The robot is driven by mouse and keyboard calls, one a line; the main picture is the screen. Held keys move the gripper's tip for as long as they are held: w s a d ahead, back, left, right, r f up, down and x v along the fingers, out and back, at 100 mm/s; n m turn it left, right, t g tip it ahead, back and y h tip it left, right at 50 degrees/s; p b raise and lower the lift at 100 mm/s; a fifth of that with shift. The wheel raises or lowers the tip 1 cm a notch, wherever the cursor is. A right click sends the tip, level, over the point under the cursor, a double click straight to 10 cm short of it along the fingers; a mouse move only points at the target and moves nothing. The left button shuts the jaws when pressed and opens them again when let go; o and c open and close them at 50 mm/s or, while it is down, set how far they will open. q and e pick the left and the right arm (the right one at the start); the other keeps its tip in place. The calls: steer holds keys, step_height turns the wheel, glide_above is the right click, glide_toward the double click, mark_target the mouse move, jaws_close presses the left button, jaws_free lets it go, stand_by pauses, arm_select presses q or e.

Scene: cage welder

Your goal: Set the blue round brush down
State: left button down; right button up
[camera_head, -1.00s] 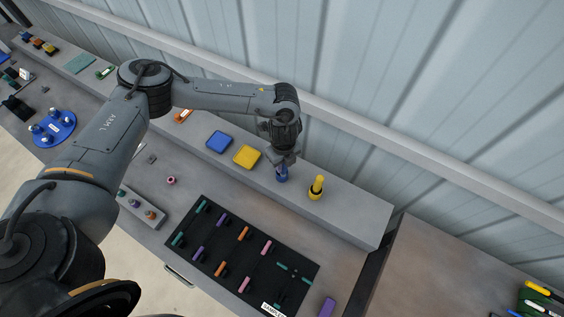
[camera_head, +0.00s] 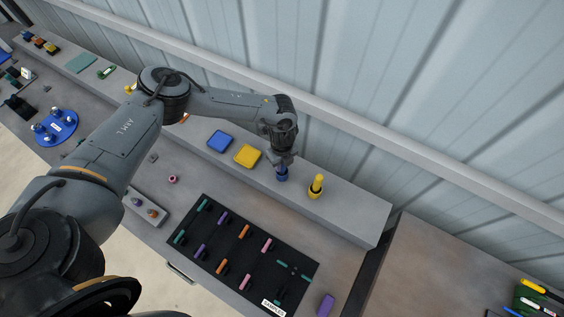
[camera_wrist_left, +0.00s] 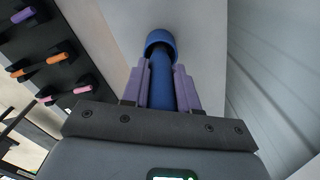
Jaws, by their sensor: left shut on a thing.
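The blue round brush (camera_head: 282,175) is at my left gripper (camera_head: 281,164), over the raised grey shelf along the wall. In the left wrist view the blue brush (camera_wrist_left: 161,42) lies between the two purple-grey fingers of my left gripper (camera_wrist_left: 160,80), which is shut on its handle. Its wider round end points away from the gripper. In the head view it looks upright, at or just above the shelf top; I cannot tell whether it touches. My right gripper is not in view.
A yellow round brush (camera_head: 316,187) stands on the shelf (camera_head: 355,222) just right of the blue one. A yellow square (camera_head: 247,155) and a blue square (camera_head: 220,141) lie to its left. A black board (camera_head: 235,262) with several coloured pegs lies on the lower bench.

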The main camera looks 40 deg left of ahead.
arm_select(q)
steer(key=shift+f, duration=0.2)
steer(key=c, duration=0.9)
jaws_free()
steer(key=shift+r, duration=0.1)
steer(key=shift+o, duration=0.2)
steer(key=shift+r, duration=0.1)
